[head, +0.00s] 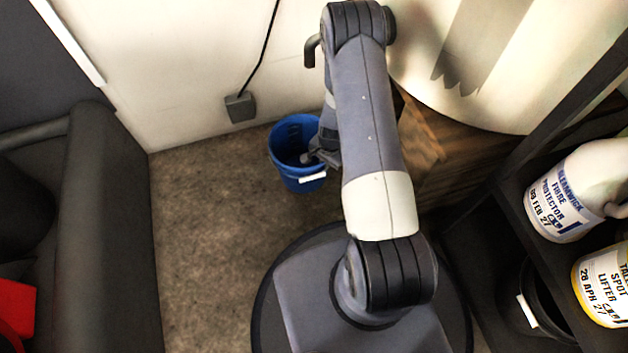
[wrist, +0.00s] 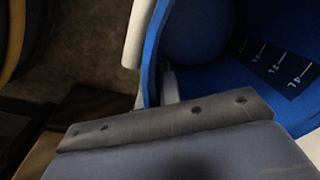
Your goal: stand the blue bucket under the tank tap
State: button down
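The blue bucket (head: 286,173) is upright or nearly so, left of my arm, with a white label on its side. I cannot tell whether its base touches the floor. My gripper (head: 312,157) is at the bucket's right rim, partly hidden by my arm; a pale finger part shows inside the rim. In the wrist view the bucket's blue wall and inside (wrist: 195,50), with a dark measuring scale, lie close ahead. Whether the fingers are closed on the wall is not clear. A dark bent spout (head: 311,50), apparently the tap, shows beside my arm. The pale tank (head: 485,70) is at the right.
The tank stands on a wooden stand (head: 425,140). A dark shelf (head: 515,215) with white containers (head: 568,195) is at the right. A dark armchair-like seat (head: 105,220) is at the left. A wall socket box (head: 240,107) is behind the bucket. Brown floor (head: 205,240) is clear between.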

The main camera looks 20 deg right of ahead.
notch_tip(320, 180, down, 8)
jog(key=b, duration=0.3)
jog(key=shift+f, duration=0.2)
jog(key=shift+f, duration=0.2)
jog(key=c, duration=1.6)
grip_release()
jog(key=shift+r, duration=0.15)
jog(key=r+p, duration=0.1)
jog(key=r, duration=0.3)
jog(key=r+p, duration=0.2)
jog(key=r, duration=0.2)
jog(key=s+r+p, duration=0.1)
jog(key=r+p, duration=0.1)
jog(key=r, duration=0.2)
jog(key=shift+d, duration=0.3)
